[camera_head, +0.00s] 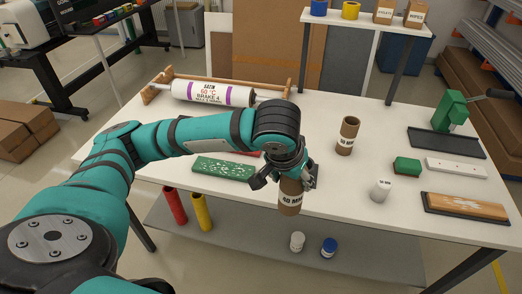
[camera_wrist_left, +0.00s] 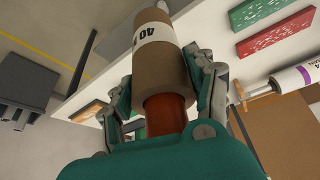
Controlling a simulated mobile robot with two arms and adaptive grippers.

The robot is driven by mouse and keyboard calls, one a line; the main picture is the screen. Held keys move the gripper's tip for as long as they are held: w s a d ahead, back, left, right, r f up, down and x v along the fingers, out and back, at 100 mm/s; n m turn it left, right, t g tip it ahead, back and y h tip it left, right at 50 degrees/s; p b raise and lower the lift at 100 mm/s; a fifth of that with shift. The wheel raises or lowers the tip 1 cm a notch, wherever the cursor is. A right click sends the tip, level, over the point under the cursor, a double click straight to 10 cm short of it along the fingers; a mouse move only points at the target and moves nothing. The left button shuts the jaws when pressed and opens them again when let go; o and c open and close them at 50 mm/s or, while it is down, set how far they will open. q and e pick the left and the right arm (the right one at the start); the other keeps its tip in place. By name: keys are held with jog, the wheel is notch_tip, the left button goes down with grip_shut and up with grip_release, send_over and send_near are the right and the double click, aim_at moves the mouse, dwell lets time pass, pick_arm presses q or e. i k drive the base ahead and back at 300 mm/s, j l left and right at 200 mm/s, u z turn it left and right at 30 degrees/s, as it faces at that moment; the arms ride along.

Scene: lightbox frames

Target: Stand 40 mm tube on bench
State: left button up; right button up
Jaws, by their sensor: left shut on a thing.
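The 40 mm tube (camera_head: 289,196) is brown cardboard with a white label reading "40 M…". My left gripper (camera_head: 284,178) is shut on it near its upper end, and the tube hangs roughly upright at the front edge of the white bench (camera_head: 330,186). Its lower end overlaps that edge in the picture; I cannot tell its height over the bench. In the left wrist view the tube (camera_wrist_left: 158,72) lies between both fingers, with a reddish-brown part at its near end. My right gripper is not in view.
Another cardboard tube (camera_head: 347,136) stands on the bench, right of the held one. A white cylinder (camera_head: 380,190), a green block (camera_head: 406,166) and a green board (camera_head: 224,168) lie around. A long white roller (camera_head: 212,93) lies behind. Bare bench shows between them.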

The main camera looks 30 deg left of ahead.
aim_at(375, 158)
jog(key=i+l+u, duration=0.75)
jog(key=l+u, duration=0.2)
jog(key=i+l, duration=0.1)
jog(key=l, duration=0.2)
jog(key=i+l, duration=0.1)
jog(key=l, duration=0.25)
jog(key=i+l, duration=0.15)
jog(key=l, duration=0.15)
jog(key=i+l+u, duration=0.1)
jog(key=l, duration=0.25)
